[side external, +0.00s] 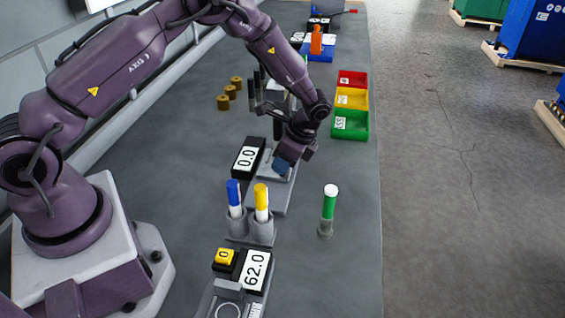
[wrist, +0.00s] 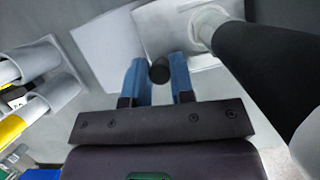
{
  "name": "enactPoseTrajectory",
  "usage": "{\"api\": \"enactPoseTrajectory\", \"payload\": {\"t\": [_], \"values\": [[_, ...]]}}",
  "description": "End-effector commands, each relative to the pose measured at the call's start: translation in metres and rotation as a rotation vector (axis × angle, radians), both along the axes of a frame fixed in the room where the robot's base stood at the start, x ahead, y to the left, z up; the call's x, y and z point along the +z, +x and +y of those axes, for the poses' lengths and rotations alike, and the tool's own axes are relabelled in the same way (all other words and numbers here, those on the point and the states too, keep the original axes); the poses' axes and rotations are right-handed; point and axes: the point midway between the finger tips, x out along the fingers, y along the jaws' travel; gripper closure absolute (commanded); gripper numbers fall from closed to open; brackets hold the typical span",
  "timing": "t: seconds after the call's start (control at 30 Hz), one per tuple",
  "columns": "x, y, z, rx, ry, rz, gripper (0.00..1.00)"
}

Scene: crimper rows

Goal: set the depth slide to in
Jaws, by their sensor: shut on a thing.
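My gripper (side external: 283,166) is low over a grey fixture (side external: 272,197) beside a black display reading 0.0 (side external: 246,158). In the wrist view, the blue fingers (wrist: 159,82) stand on either side of a small dark round knob (wrist: 159,71) and are shut on it. The knob is above a pale grey plate (wrist: 110,42) and seems to belong to the depth slide. I cannot tell whether the slide is in or out. In the side view my gripper hides the knob.
A thick black handle (wrist: 275,62) is close on the right in the wrist view. Blue (side external: 233,193) and yellow (side external: 261,200) markers stand in cups, and a green one (side external: 329,205) stands apart. Colored bins (side external: 352,124) stand behind right.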

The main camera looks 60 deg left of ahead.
Motion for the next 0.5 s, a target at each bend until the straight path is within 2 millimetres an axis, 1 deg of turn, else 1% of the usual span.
{"api": "enactPoseTrajectory", "payload": {"t": [0.03,0.07,0.1,0.17,0.2,0.5], "values": [[0.0013,0.0055,0.003,-0.003,0.004,-0.021,1.0],[0.0014,0.0056,0.0032,-0.004,0.004,-0.022,1.0],[0.0014,0.0058,0.0034,-0.004,0.004,-0.022,0.68],[0.0013,0.0052,0.0033,-0.003,0.005,-0.02,0.54],[0.0012,0.0049,0.0032,-0.003,0.005,-0.019,0.53],[0.0008,0.0015,0.0001,-0.003,0.003,-0.013,0.53]]}}
